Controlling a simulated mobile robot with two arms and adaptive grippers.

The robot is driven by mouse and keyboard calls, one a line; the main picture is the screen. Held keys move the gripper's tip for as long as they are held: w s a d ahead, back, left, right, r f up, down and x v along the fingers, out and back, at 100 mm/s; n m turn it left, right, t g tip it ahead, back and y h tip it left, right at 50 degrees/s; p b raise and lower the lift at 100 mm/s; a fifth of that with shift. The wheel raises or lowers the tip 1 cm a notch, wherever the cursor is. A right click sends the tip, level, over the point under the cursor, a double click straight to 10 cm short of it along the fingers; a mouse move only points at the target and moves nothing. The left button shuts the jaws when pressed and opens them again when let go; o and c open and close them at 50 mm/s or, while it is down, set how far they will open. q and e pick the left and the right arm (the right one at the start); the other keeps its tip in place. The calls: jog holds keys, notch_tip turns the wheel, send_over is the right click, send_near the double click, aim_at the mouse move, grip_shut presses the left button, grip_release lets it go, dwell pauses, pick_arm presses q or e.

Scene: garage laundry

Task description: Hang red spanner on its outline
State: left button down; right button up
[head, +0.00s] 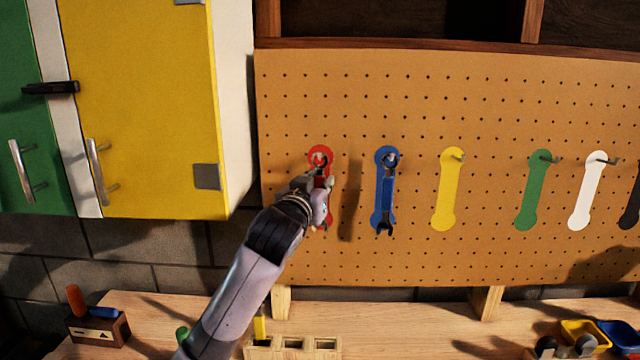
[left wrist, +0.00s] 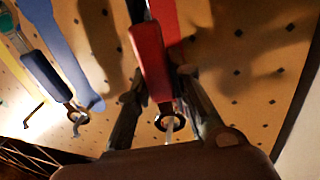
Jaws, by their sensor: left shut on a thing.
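The red spanner (left wrist: 150,62) is between the fingers of my left gripper (head: 319,188), which is shut on it at the red outline (head: 318,152) on the pegboard. In the left wrist view the spanner's dark ring end (left wrist: 171,118) is near the fingers, and a pale hook (left wrist: 169,134) shows at the ring, seemingly through it. The gripper hides most of the spanner and the lower outline in the head view. My right gripper is not in view.
A blue spanner (head: 388,190) hangs on its blue outline just right of my gripper. Yellow (head: 447,190), green (head: 536,190) and white (head: 587,190) outlines have bare hooks. A yellow cabinet (head: 145,120) stands at left. The workbench (head: 425,320) below holds a wooden block (head: 262,352) and bins.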

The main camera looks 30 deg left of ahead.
pick_arm(q)
jog(key=c, duration=1.4)
grip_release()
jog(key=shift+d+r, duration=0.1)
